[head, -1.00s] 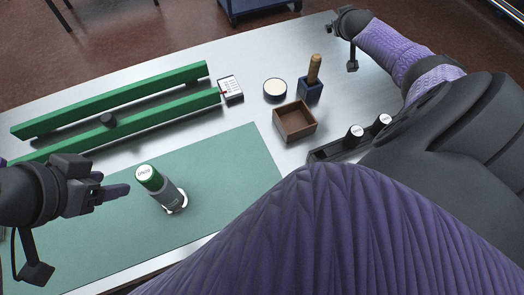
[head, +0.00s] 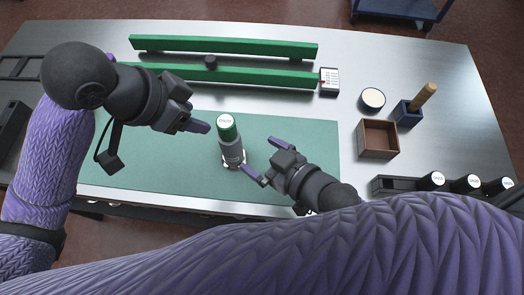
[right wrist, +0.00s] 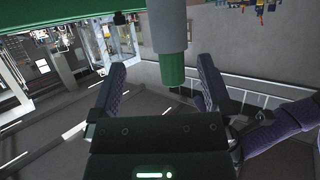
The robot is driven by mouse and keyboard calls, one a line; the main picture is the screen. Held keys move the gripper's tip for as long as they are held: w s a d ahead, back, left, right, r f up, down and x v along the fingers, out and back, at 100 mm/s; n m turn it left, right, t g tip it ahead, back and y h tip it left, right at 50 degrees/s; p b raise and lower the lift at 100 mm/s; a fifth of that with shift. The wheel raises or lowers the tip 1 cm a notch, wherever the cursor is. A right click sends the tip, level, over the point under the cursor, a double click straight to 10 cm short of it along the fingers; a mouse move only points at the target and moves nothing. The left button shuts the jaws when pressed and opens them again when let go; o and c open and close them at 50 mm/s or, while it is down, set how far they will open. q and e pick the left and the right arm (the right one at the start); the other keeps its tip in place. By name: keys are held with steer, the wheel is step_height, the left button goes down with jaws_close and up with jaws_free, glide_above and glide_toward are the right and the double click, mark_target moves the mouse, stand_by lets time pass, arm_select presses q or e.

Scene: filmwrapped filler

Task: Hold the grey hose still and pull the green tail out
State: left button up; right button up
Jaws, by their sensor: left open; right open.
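The grey hose (head: 231,150) stands on the green mat, roughly upright, on a small white base (head: 236,163). The green tail (head: 227,128) is at its top, with a white printed end. In the right wrist view the hose (right wrist: 167,25) comes down from the top and the green tail (right wrist: 172,68) shows between my fingers' directions. My left gripper (head: 199,126) is open, left of the green tail and apart from it. My right gripper (head: 260,160) is open, just right of the hose, fingers pointing towards it. Neither gripper visibly holds anything.
Two green rails (head: 225,46) lie behind the green mat (head: 150,160). A printed card (head: 329,80), a round tin (head: 373,98), a brown open box (head: 377,139) and a blue block with a wooden handle (head: 408,112) stand to the right. A black rack (head: 400,186) holds several white-topped cylinders.

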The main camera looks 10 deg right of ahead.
mark_target(225, 121)
steer(key=x, duration=0.9)
steer(key=shift+s+a+f, duration=0.1)
steer(key=shift+a+f, duration=0.2)
steer(key=shift+a, duration=0.25)
jaws_close()
arm_select(q)
steer(key=shift+o, duration=1.8)
steer(key=shift+w+d+m, duration=0.15)
steer(key=shift+d+m, duration=0.25)
steer(key=shift+m, duration=0.3)
steer(key=shift+o, duration=0.5)
steer(key=d+m+y, duration=0.1)
steer(key=m, duration=0.2)
steer(key=w+d+m+g+y, duration=0.1)
steer(key=m, duration=0.3)
steer(key=d+r+m+g+y, duration=0.1)
steer(key=d+m, duration=0.1)
steer(key=m, duration=0.1)
steer(key=shift+w, duration=0.3)
steer(key=m, duration=0.1)
steer(key=m+y, duration=0.2)
steer(key=m, duration=0.1)
steer(key=shift+w+r+g, duration=0.3)
steer(key=shift+w+r, duration=0.05)
steer(key=shift+f, duration=0.3)
step_height(225, 121, down, 11)
steer(key=shift+f, duration=0.15)
